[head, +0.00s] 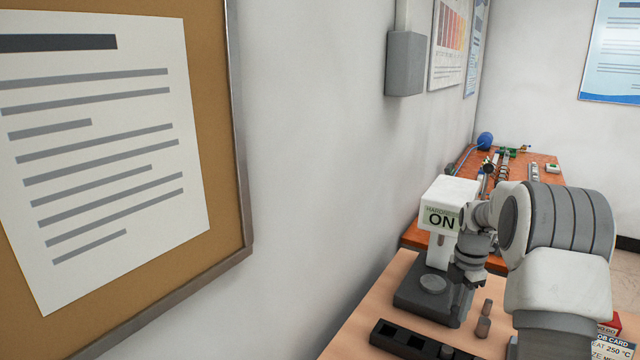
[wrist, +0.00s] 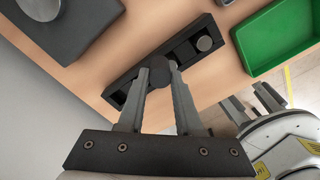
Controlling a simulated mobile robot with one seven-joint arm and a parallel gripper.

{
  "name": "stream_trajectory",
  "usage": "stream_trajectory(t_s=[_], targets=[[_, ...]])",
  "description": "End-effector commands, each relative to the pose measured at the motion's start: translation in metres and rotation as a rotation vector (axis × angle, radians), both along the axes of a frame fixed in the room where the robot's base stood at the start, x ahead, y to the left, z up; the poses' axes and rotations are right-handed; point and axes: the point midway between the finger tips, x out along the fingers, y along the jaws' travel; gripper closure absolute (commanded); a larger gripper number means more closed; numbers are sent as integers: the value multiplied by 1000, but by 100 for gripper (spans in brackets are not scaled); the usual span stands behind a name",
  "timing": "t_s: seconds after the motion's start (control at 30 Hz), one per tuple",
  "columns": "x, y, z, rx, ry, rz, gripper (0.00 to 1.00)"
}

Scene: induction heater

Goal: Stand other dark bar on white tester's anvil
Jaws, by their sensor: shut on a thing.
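The white tester (head: 452,205) stands near the wall with a green "ON" display. Its round grey anvil (head: 433,283) is bare on the dark base. The anvil also shows at the top left of the wrist view (wrist: 40,8). My gripper (head: 466,280) is beside the tester's front right in the head view. In the wrist view, my gripper (wrist: 158,75) is shut on a dark bar (wrist: 158,66), with the bar's rounded end showing between the fingertips. The rest of the bar is hidden by the fingers and blends with the dark rack behind it.
A dark slotted rack (head: 400,338) lies in front of the tester; a bar (wrist: 205,43) sits in one slot. A green tray (wrist: 243,38) is at the right in the wrist view. The wall is close on the left.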

Motion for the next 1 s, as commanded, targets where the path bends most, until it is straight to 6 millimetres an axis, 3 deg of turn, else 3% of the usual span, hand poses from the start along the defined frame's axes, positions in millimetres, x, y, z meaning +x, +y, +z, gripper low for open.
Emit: stream_trajectory(t_s=[0.47, 1.0], targets=[[-27, 82, -28, -1, 0, -650, 100], [-82, 160, -56, -1, 1, -1397, 100]])
